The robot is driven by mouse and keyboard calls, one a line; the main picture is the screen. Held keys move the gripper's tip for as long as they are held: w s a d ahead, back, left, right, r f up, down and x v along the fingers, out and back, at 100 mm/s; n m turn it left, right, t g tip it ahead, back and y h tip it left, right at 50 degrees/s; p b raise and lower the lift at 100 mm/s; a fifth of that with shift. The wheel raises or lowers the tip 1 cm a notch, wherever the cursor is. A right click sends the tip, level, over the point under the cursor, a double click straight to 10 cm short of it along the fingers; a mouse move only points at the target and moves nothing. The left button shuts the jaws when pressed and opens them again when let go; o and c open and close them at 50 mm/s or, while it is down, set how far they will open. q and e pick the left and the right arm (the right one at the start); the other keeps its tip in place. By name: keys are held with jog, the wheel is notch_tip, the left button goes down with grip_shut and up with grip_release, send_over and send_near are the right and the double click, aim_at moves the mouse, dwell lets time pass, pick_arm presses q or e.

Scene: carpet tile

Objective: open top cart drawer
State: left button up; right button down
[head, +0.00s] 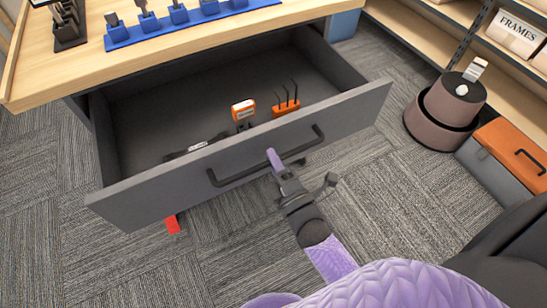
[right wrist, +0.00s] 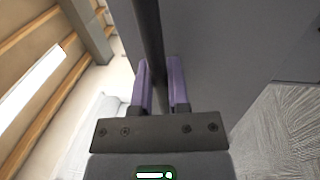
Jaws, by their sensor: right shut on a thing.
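The top cart drawer (head: 240,158) is pulled well out from under the wooden cart top (head: 190,52) in the head view. Its dark bar handle (head: 235,177) runs along the grey front. My right gripper (head: 279,163) is at the middle of the handle. In the right wrist view the two purple fingers (right wrist: 161,88) stand on either side of the dark handle bar (right wrist: 151,40), shut on it. Inside the drawer lie an orange and white device (head: 243,110), an orange holder with dark upright tools (head: 286,106) and a dark tool (head: 195,147). My left gripper is not in view.
A blue rack (head: 180,24) with tools stands on the cart top. At the right are a mauve round container (head: 445,108), a grey box with an orange lid (head: 512,155) and shelves with a FRAMES box (head: 515,33). Carpet at lower left is clear.

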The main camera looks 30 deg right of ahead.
jog(key=c, duration=0.7)
grip_release()
jog(key=shift+f, duration=0.1)
jog(key=shift+o, duration=0.3)
jog(key=shift+s, duration=0.25)
pick_arm(q)
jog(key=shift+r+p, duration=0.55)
jog(key=shift+p, duration=0.05)
pick_arm(e)
jog(key=s+f, duration=0.2)
jog(key=s, duration=0.7)
jog(key=shift+s+d, duration=0.15)
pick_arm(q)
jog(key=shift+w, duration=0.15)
pick_arm(e)
jog(key=shift+r, duration=0.1)
